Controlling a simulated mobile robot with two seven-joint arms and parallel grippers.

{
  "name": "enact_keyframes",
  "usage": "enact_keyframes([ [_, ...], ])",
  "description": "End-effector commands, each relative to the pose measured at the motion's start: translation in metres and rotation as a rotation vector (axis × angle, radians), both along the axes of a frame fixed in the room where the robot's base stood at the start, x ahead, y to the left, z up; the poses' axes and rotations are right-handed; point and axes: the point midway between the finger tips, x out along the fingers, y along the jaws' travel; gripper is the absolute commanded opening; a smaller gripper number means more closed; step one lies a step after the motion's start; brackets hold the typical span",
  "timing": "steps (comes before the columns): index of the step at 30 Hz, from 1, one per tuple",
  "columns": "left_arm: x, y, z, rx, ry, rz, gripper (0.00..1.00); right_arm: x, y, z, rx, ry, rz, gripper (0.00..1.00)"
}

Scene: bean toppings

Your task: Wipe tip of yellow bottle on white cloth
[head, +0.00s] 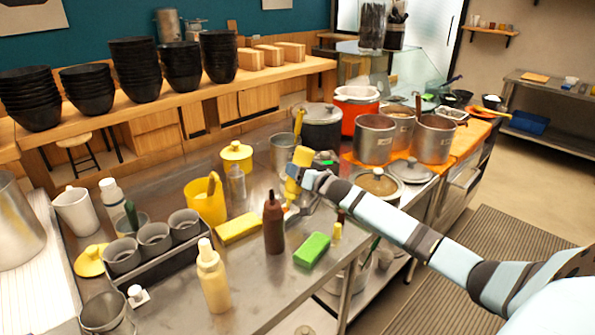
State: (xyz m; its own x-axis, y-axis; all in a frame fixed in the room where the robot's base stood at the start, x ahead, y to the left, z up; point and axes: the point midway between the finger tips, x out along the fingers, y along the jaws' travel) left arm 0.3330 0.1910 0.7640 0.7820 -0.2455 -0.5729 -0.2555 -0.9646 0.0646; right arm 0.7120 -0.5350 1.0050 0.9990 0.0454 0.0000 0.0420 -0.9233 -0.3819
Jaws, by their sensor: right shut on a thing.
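My right gripper (306,181) comes in from the right over the steel counter (262,285). It is shut on a yellow bottle (298,163), which it holds roughly upright over the middle of the counter. I cannot tell which way the bottle's tip points. No white cloth can be made out for certain. A small pale patch (291,212) lies below the gripper, partly hidden by the brown bottle, and I cannot tell what it is. My left gripper is not in view.
Close by stand a brown bottle (273,225), a green sponge (312,249), a yellow sponge (238,227) and a yellow jug (206,200). A cream bottle (213,280) stands in front. Pots (374,140) crowd the back right. The counter's front middle is clear.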

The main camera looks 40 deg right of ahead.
Motion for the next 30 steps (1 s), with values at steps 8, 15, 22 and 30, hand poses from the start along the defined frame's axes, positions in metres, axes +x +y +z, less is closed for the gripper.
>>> enact_keyframes([
  [8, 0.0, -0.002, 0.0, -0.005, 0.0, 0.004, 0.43, 0.0, -0.001, 0.0, -0.002, 0.0, -0.001, 0.54],
  [15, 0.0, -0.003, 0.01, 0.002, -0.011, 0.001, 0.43, 0.0, -0.001, 0.014, -0.002, 0.0, -0.001, 0.54],
  [22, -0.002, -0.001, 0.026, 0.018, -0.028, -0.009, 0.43, 0.0, 0.0, 0.036, 0.0, -0.001, 0.0, 0.54],
  [30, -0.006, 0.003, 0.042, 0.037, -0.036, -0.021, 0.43, 0.0, 0.0, 0.06, -0.001, -0.001, 0.0, 0.54],
])
